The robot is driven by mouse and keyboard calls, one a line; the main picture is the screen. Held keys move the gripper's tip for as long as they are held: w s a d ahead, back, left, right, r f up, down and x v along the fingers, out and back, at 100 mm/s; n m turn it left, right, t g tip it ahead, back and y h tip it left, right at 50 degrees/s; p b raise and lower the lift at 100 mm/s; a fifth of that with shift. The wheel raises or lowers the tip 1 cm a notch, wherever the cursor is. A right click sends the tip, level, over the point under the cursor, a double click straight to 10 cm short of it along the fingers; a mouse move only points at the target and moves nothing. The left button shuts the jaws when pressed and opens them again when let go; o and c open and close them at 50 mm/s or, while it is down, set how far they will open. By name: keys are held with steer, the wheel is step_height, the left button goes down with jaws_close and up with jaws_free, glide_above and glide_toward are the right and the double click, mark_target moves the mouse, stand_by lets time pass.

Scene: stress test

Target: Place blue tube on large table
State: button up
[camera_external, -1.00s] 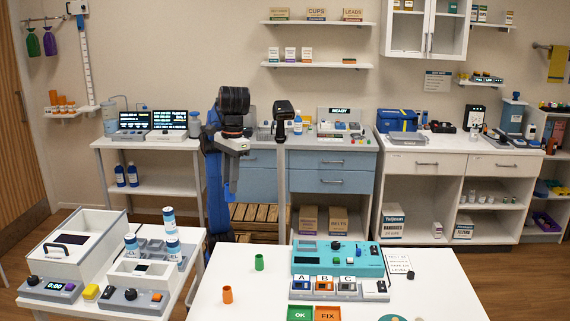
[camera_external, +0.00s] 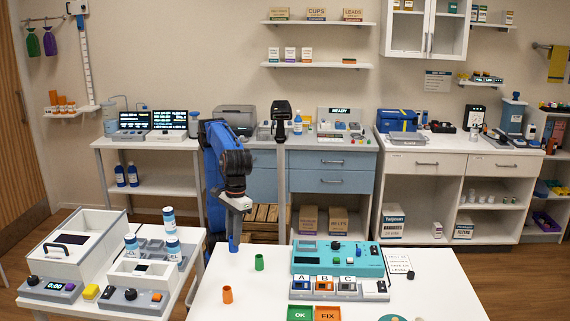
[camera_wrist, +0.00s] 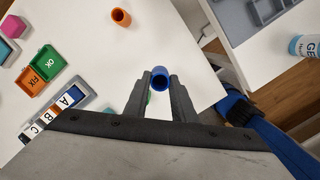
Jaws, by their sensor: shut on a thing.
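My gripper (camera_external: 234,236) points down at the back left corner of the large white table (camera_external: 400,295). It is shut on the blue tube (camera_wrist: 160,80), which stands upright between the two fingers in the wrist view. Whether the tube's lower end touches the table is not clear. An orange tube (camera_external: 227,294) and a green tube (camera_external: 259,262) stand on the table nearby. In the wrist view the green tube is mostly hidden by my gripper (camera_wrist: 160,84).
A teal device (camera_external: 338,258) with A, B, C modules and green OK (camera_external: 300,313) and orange FIX (camera_external: 327,313) trays occupy the table's middle. A smaller table (camera_external: 190,250) with grey equipment stands to the left. White tabletop is bare around the tubes.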

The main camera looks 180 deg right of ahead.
steer(key=shift+f, duration=5)
steer(key=shift+f, duration=0.1)
steer(key=o, duration=1)
steer(key=r, duration=0.8)
steer(key=s+a+r, duration=0.1)
steer(key=r, duration=0.3)
steer(key=shift+r, duration=0.1)
